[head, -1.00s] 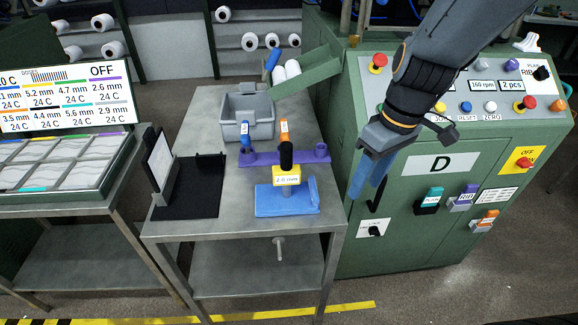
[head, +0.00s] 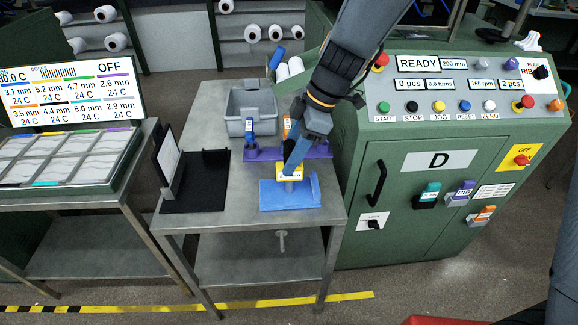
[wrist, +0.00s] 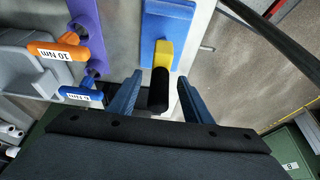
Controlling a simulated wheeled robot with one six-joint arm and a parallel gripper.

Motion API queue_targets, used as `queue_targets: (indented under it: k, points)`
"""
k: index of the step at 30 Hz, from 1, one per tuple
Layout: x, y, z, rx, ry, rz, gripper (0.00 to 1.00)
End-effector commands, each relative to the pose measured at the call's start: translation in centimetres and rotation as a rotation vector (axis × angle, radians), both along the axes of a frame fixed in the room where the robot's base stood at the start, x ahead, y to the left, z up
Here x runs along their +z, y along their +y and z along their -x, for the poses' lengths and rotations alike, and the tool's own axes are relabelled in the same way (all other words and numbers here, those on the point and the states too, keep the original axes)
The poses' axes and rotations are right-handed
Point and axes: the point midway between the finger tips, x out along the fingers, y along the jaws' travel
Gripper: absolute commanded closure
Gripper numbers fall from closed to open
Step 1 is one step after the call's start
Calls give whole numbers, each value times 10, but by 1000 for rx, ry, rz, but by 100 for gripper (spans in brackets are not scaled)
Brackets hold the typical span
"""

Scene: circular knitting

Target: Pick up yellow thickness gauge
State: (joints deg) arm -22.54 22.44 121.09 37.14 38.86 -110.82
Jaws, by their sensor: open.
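The yellow thickness gauge (head: 290,171) stands upright on a blue base plate (head: 290,194) on the metal table. In the wrist view its yellow body (wrist: 163,55) and black handle (wrist: 158,90) show, with the handle toward me. My gripper (head: 291,165) is over the gauge and covers part of it in the head view. In the wrist view my gripper (wrist: 157,90) is open, with one blue finger on each side of the black handle. Gaps show between the fingers and the handle.
Beside the gauge, a purple holder (head: 318,150) carries a blue-handled tool (head: 249,134) and an orange-handled tool (wrist: 58,51). A grey bin (head: 250,108) stands behind. A black stand (head: 208,183) is to the left. The green machine (head: 440,190) is close on the right.

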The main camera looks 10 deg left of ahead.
Motion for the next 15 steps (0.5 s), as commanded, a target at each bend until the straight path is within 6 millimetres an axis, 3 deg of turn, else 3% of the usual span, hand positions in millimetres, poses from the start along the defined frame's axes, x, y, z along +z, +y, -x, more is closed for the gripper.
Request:
queue_targets:
  k: [9, 15]
  points:
    - [-34, 14, 4, 0, 3, 2, 55]
    - [-41, 17, 4, -1, 1, 1, 55]
